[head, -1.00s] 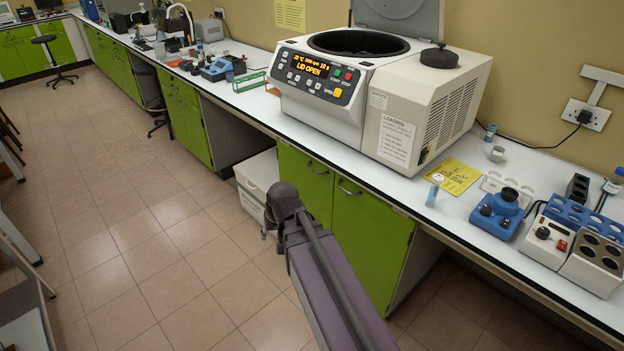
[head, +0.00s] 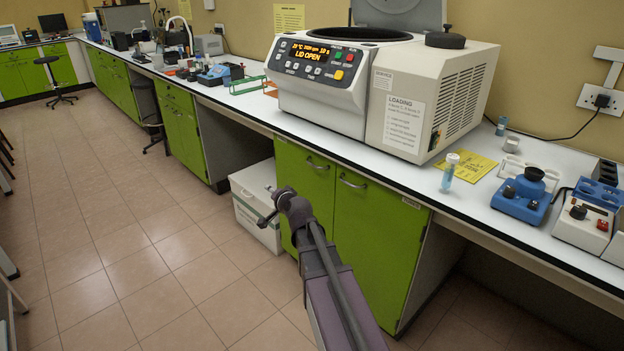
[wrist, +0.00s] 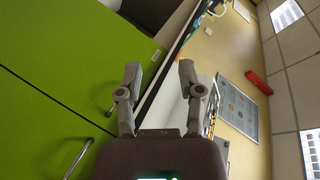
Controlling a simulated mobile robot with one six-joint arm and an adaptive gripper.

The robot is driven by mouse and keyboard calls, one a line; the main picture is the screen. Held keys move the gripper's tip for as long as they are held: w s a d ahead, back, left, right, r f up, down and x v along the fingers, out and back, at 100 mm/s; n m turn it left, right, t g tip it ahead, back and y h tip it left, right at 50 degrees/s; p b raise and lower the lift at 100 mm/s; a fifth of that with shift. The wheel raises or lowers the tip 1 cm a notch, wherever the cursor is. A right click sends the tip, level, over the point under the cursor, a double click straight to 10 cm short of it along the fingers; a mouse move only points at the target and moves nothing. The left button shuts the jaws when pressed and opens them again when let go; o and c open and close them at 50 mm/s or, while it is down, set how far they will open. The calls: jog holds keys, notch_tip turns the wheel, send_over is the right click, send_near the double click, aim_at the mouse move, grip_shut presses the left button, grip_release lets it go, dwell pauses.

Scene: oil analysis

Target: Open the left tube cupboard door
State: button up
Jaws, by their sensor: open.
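The left cupboard door (head: 300,175) is green and shut, under the bench below the centrifuge, with a metal bar handle (head: 318,166) near its top right. My gripper (head: 266,204) is open and empty, in front of the left door's left edge in the head view. In the wrist view its spread fingers (wrist: 160,76) point past the cupboard; neither handle is between them.
A white box (head: 252,215) stands in the knee space left of the cupboard, behind my gripper. The centrifuge (head: 320,85), its lid open, sits on the white bench. A tube (head: 449,170) and blue device (head: 522,195) stand to the right. The tiled floor (head: 150,250) is clear.

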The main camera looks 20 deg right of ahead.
jog(key=w+d+f+m+t+h+b, duration=0.3)
jog(key=d+m+h+b, duration=0.15)
jog(key=d+b, duration=0.2)
jog(key=m+h+b, duration=0.5)
jog(key=m, duration=0.2)
send_near(313, 165)
jog(key=f+v, duration=0.1)
jog(key=v, duration=0.2)
jog(key=shift+s+d+r, duration=0.1)
jog(key=shift+r, duration=0.1)
jog(key=p+x, duration=0.2)
jog(key=x, duration=1.1)
jog(key=shift+w+r, duration=0.1)
jog(key=shift+w, duration=0.3)
grip_shut()
